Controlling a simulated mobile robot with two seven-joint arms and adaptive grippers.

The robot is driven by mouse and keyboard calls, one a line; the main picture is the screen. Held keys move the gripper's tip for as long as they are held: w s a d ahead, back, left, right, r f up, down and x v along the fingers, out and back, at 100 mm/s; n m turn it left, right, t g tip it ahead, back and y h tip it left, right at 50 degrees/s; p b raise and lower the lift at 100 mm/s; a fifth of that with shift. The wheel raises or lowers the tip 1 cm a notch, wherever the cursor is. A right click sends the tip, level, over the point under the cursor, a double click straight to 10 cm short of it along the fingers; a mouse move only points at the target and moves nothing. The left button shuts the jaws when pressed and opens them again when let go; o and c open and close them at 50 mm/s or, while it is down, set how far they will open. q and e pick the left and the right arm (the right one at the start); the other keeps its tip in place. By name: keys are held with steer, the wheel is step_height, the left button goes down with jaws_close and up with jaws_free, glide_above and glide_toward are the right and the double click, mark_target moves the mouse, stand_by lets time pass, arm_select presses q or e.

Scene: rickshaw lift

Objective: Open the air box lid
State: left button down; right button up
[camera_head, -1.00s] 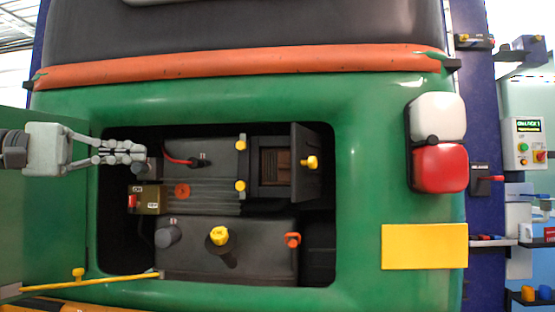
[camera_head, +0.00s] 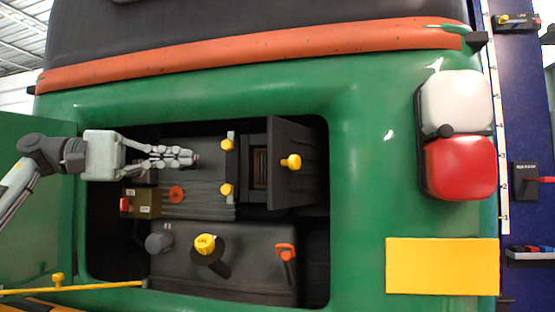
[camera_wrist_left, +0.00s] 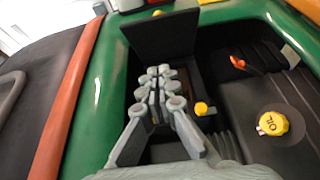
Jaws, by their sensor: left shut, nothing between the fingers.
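The air box (camera_head: 203,172) is a dark ribbed housing in the upper part of the engine bay. Its dark lid (camera_head: 297,185) stands swung out at the right, with a yellow knob (camera_head: 290,162) on it. A brown filter (camera_head: 260,168) shows in the opening beside the lid. Two yellow latches (camera_head: 227,190) sit along the box. My left gripper (camera_head: 188,157) is shut and empty in front of the box, left of the latches and apart from the lid. In the left wrist view the closed fingertips (camera_wrist_left: 160,78) overlap the opening, below the upright lid (camera_wrist_left: 165,38). My right gripper is out of view.
The green body frames the bay, with the open green door (camera_head: 35,210) at the left. Below the air box are a yellow oil cap (camera_head: 206,243) and an orange handle (camera_head: 286,250). A yellow rod (camera_head: 90,288) crosses the lower left.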

arm_select(q)
steer(key=d+p, duration=0.1)
steer(key=d, duration=1.2)
steer(key=shift+s+d, duration=0.25)
steer(key=shift+s, duration=0.05)
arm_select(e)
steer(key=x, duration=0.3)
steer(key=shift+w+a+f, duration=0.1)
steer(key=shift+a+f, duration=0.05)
